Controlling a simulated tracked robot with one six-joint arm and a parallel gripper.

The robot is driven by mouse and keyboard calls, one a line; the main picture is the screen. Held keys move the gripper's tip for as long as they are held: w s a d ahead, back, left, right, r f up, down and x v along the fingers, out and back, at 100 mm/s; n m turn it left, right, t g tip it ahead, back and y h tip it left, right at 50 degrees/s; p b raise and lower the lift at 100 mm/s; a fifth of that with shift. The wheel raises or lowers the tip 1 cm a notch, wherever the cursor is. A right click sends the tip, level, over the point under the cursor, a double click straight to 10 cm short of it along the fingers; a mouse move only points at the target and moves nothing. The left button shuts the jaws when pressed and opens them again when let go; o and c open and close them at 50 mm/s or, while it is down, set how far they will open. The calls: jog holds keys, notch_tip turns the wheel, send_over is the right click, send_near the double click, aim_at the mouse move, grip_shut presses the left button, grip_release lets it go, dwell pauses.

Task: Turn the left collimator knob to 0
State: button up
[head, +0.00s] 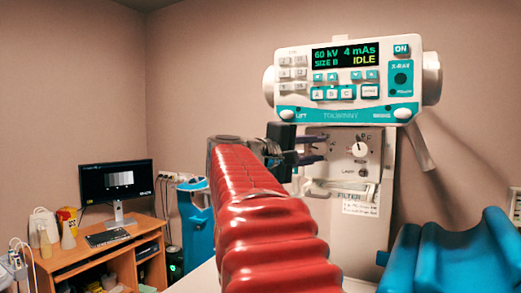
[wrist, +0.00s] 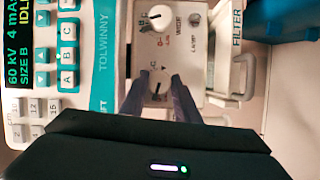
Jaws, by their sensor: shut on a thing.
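The left collimator knob (wrist: 157,88) is a round white dial on the light collimator panel, low in the turned wrist view. My gripper (wrist: 158,80) has one dark finger on each side of it and is shut on it. In the head view my gripper (head: 316,149) reaches the panel from the left and hides the left knob. The right collimator knob (head: 360,149) is white with a dark pointer line and stands free. It also shows above the held knob in the wrist view (wrist: 158,18). The setting of the held knob is too small to read.
Above the panel is the teal and white X-ray console (head: 347,82), its display showing 60 kV, 4 mAs, IDLE. A filter label (head: 360,208) and clear rails sit below the knobs. A blue curved support (head: 450,258) is at lower right, a desk with a monitor (head: 116,188) at left.

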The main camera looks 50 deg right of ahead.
jog(key=shift+w+f+n+h, duration=0.15)
jog(key=shift+n+h, duration=0.55)
jog(key=shift+n, duration=0.9)
jog(key=shift+f, duration=0.1)
jog(key=o, duration=1)
jog(key=shift+o, duration=0.2)
jog(key=v, duration=1.4)
